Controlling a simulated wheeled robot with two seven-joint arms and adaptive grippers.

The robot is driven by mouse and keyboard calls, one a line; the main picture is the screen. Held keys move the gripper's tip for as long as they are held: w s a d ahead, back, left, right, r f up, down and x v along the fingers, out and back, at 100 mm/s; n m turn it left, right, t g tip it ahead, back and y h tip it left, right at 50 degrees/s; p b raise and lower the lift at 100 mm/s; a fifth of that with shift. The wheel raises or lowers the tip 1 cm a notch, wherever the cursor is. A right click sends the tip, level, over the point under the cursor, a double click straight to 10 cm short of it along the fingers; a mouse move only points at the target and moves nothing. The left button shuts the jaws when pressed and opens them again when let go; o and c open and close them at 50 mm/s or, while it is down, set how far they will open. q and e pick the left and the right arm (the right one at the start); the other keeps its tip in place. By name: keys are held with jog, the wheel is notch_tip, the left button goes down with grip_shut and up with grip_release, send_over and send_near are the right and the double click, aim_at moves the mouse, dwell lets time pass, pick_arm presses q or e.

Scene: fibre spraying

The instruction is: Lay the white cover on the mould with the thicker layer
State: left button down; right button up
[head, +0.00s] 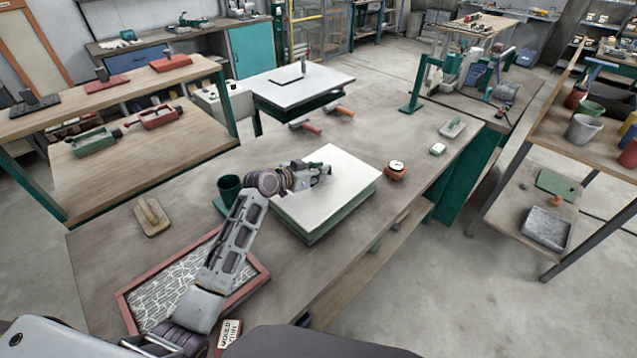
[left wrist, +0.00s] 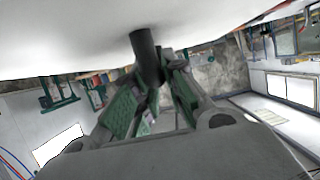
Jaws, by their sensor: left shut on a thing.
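My left gripper (head: 318,172) is over a white cover (head: 343,187) in the head view. The cover is flat and rectangular, directly above a green-sided block (head: 304,232); I cannot tell whether it rests on it. In the left wrist view the gripper (left wrist: 150,85) is shut on the cover's dark upright handle (left wrist: 145,50), with the white surface (left wrist: 60,35) filling the top. A red-framed mould (head: 160,291) with a cracked-stone pattern lies at the near left, partly hidden by my left arm. The layer thickness cannot be told. My right gripper is not in view.
A card (head: 229,338) reading "MOULD" and a blurred second line lies by the red frame. A white-topped stand (head: 325,90) is behind.

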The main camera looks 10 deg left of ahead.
aim_at(318, 183)
pick_arm(q)
jog(key=shift+f, duration=0.55)
jog(key=shift+f, duration=1.85)
jog(key=shift+f, duration=0.2)
jog(key=c, duration=1.5)
grip_release()
jog(key=shift+o, duration=0.2)
jog(key=shift+r, duration=0.15)
jog(key=shift+s+a+r, duration=0.2)
jog(key=shift+s+a, duration=0.25)
jog(key=shift+s, duration=0.1)
jog(key=shift+b+v, duration=0.5)
jog(key=shift+v, duration=4.75)
